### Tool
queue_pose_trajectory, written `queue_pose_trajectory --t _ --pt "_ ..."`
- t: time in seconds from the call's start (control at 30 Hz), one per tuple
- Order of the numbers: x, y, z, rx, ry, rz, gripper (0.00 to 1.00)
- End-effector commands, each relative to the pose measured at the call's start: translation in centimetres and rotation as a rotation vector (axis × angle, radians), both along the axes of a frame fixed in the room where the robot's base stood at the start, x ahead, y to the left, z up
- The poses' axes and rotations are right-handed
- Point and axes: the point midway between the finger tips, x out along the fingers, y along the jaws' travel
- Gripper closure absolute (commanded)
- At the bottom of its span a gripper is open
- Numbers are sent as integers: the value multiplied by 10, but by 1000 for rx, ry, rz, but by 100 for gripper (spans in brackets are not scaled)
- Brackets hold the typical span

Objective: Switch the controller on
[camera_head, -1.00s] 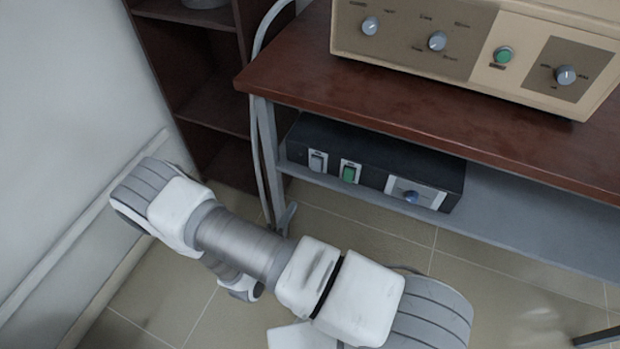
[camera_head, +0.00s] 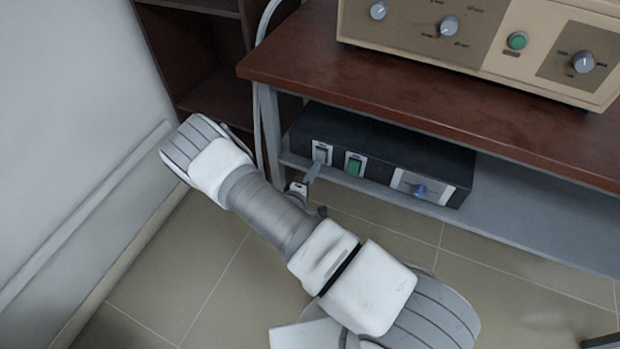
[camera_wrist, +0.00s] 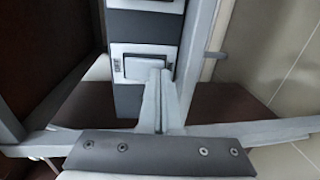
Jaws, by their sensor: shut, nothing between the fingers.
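The controller (camera_head: 400,152) is a dark, low box on the grey shelf under the table. Its front carries a grey rocker switch (camera_head: 321,153) at the left end, a green switch (camera_head: 354,166) beside it and a blue knob (camera_head: 419,190) to the right. My gripper (camera_head: 314,170) is shut and empty, with its tips at the grey rocker switch. In the wrist view the closed fingers (camera_wrist: 157,76) overlap the lower right part of the white rocker (camera_wrist: 143,66). I cannot tell whether they touch it or how the rocker is set.
A beige furnace (camera_head: 500,45) with knobs and a green button stands on the brown tabletop (camera_head: 390,85) above. The table's grey leg (camera_head: 268,130) is close left of the controller. The grey shelf (camera_head: 540,215) is clear to the right. A wall is at left.

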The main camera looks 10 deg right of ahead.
Motion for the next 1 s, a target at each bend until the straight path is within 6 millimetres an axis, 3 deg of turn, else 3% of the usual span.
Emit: queue_pose_trajectory --t 1.0 --pt "5 3 -3 -25 -38 0 100"
